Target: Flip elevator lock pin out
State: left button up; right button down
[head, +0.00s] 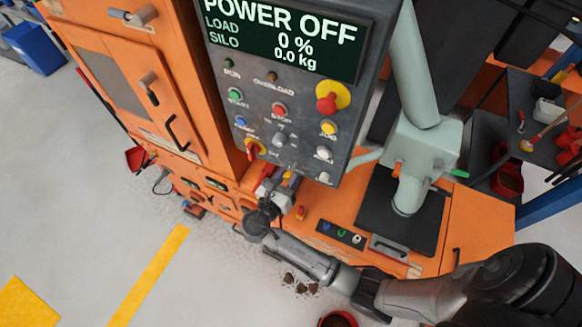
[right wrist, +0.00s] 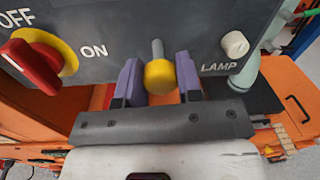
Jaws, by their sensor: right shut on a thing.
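A grey pin with a round yellow knob (right wrist: 160,76) sticks out from the lower edge of the dark control panel in the right wrist view. It sits between the OFF/ON switch and the LAMP knob, and I take it to be the lock pin. My right gripper (right wrist: 159,84) is shut on this yellow knob, with a purple finger pad on each side. In the head view my right gripper (head: 283,182) is under the panel's lower edge, where a bit of yellow (head: 289,174) shows by the fingers. My left gripper is not in view.
The control panel (head: 300,110) reads POWER OFF. The red switch handle (right wrist: 37,65) on its yellow disc is left of my fingers, and the white LAMP knob (right wrist: 235,43) is right. An orange cabinet (head: 125,70) stands at left. Grey floor (head: 80,200) is open at lower left.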

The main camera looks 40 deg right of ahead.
jog(key=shift+a, duration=0.1)
jog(key=shift+r, duration=0.1)
jog(key=c, duration=1.1)
grip_release()
jog(key=shift+c, duration=0.2)
jog(key=o, duration=0.3)
jog(key=shift+s+a, duration=0.15)
jog(key=shift+o, duration=0.3)
jog(key=shift+a, duration=0.35)
jog(key=p+v, duration=0.3)
jog(key=v, duration=0.8)
